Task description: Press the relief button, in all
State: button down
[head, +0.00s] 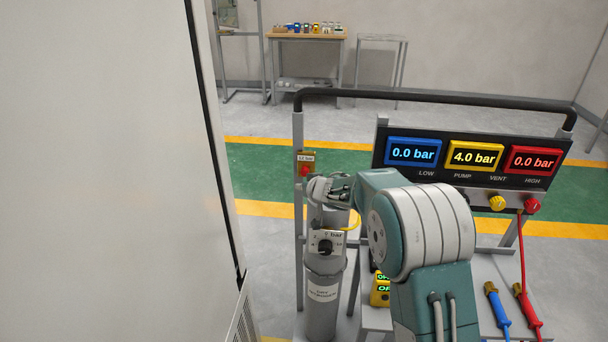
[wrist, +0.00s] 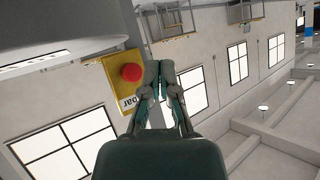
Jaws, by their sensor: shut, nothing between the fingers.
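The relief button is a red button (head: 305,171) on a small yellow plate marked "12 bar" (head: 306,157), on the left post of the frame in the head view. In the wrist view the red button (wrist: 131,73) sits on its yellow plate (wrist: 113,73), left of my fingertips. My gripper (head: 335,190) is shut and empty, just right of and below the button in the head view. In the wrist view its fingertips (wrist: 159,70) lie close beside the button; whether they touch the plate cannot be told.
A grey cylinder (head: 323,307) with a "bar" dial (head: 326,243) stands under my gripper. A panel (head: 470,160) with three displays reads 0.0, 4.0 and 0.0 bar. Blue and red hose connectors (head: 497,305) lie at lower right.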

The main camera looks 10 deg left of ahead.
aim_at(302, 174)
jog(key=shift+w, duration=1.85)
jog(key=shift+w+r, duration=0.1)
jog(key=shift+w, duration=0.25)
jog(key=shift+w, duration=0.65)
dwell(0.7)
jog(key=shift+s, duration=1.05)
jog(key=s, duration=0.5)
dwell(0.3)
